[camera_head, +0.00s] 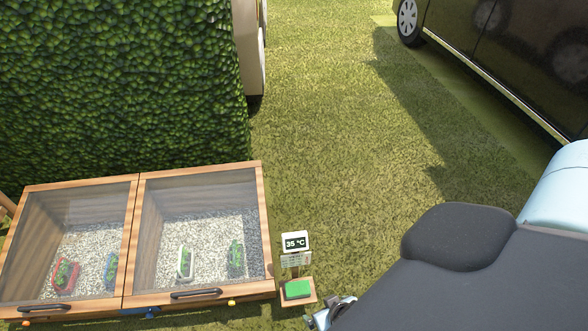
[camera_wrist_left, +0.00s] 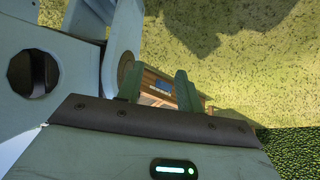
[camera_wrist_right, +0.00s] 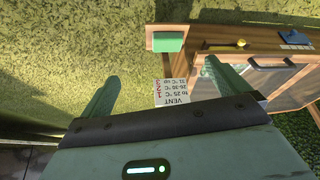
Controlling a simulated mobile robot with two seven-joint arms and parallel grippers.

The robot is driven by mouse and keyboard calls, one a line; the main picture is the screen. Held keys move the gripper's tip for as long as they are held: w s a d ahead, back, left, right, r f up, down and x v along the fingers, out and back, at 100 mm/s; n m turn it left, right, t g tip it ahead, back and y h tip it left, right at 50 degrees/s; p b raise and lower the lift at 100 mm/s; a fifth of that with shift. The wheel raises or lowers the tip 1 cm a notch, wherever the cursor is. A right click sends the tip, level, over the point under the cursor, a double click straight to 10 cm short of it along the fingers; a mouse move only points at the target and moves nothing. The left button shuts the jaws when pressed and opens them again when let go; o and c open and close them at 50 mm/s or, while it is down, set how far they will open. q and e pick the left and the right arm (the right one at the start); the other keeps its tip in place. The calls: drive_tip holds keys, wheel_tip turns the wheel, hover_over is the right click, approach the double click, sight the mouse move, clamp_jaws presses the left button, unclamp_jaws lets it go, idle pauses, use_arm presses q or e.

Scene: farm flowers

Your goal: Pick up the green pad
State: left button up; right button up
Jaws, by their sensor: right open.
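A wooden cold frame (camera_head: 265,225) with two clear lids and several potted plants stands left of the post. A hedge (camera_head: 120,80) is behind; a dark car (camera_head: 500,60) is far right. Open grass (camera_head: 330,130) lies between.

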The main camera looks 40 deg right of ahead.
sight(298, 288)
use_arm(q)
wheel_tip(298, 288, down, 12)
drive_tip(key=b, duration=1.1)
drive_tip(key=shift+w+g, duration=0.3)
drive_tip(key=shift+w, duration=0.15)
use_arm(e)
drive_tip(key=w+d+f+m+g+h, duration=0.1)
drive_tip(key=w+f+m, duration=0.2)
drive_tip(key=w+f, duration=0.9)
drive_tip(key=shift+w+f, duration=0.15)
drive_tip(key=shift+w, duration=0.35)
drive_tip(key=shift+b+x, duration=1)
drive_tip(key=shift+x, duration=0.6)
drive_tip(key=b+x, duration=0.1)
drive_tip(key=x, duration=0.1)
drive_tip(key=s+b+x, duration=0.1)
drive_tip(key=b+x, duration=0.1)
drive_tip(key=shift+f, duration=0.15)
drive_tip(key=shift+w+d+f, duration=0.15)
drive_tip(key=shift+w+f, duration=0.1)
drive_tip(key=shift+f, duration=0.05)
use_arm(q)
drive_tip(key=shift+g, duration=0.4)
drive_tip(key=f, duration=0.3)
drive_tip(key=s+f, duration=0.1)
drive_tip(key=f, duration=0.1)
drive_tip(key=shift+f, duration=0.2)
use_arm(e)
drive_tip(key=shift+r, duration=0.1)
